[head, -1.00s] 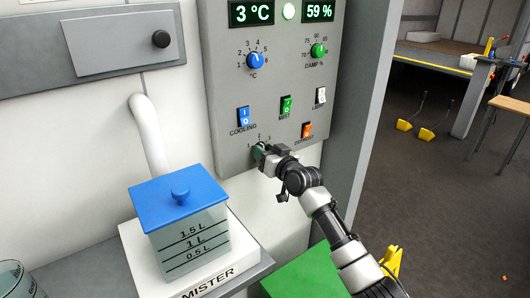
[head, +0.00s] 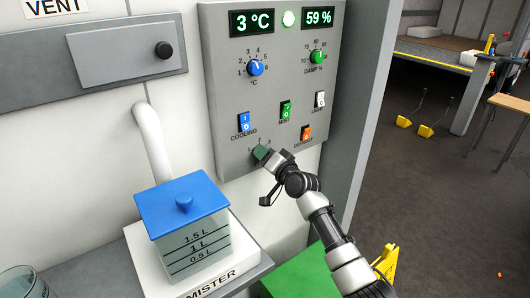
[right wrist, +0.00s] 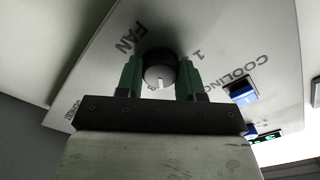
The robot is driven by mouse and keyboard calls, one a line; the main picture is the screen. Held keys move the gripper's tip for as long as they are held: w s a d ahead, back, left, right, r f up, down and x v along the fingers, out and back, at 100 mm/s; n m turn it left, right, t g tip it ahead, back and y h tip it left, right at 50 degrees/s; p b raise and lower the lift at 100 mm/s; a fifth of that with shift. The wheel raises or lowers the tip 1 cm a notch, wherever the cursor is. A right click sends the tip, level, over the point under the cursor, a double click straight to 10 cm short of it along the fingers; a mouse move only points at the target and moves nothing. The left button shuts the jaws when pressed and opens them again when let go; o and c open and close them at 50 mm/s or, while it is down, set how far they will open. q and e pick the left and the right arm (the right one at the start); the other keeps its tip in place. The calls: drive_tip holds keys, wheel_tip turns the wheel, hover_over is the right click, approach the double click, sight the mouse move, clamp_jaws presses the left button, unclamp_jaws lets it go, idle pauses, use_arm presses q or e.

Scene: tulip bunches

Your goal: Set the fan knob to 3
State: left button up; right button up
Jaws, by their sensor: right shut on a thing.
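The fan knob (right wrist: 158,68) is a dark round knob with a white pointer mark, on the grey control panel (head: 230,100). In the right wrist view it sits between the two green fingers of my right gripper (right wrist: 160,76), which is shut on it. The pointer is turned toward the gripper body in that view; I cannot tell which number it marks. In the head view my right gripper (head: 262,153) hides the knob below the cooling switch (head: 243,122). My left gripper is not in view.
Above are the °C knob (head: 255,68), damp knob (head: 318,57), green mist switch (head: 285,110), lamp switch (head: 320,99) and orange defrost switch (head: 306,133). The blue-lidded mister tank (head: 190,235) stands left of my right arm. A green box (head: 305,272) is below.

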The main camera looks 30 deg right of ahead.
drive_tip(key=m+p, duration=0.1)
drive_tip(key=m, duration=0.3)
idle(0.6)
drive_tip(key=o, duration=0.9)
drive_tip(key=s, duration=0.3)
drive_tip(key=s+d, duration=0.1)
drive_tip(key=s, duration=0.6)
drive_tip(key=shift+s+d, duration=0.3)
drive_tip(key=shift+s, duration=0.05)
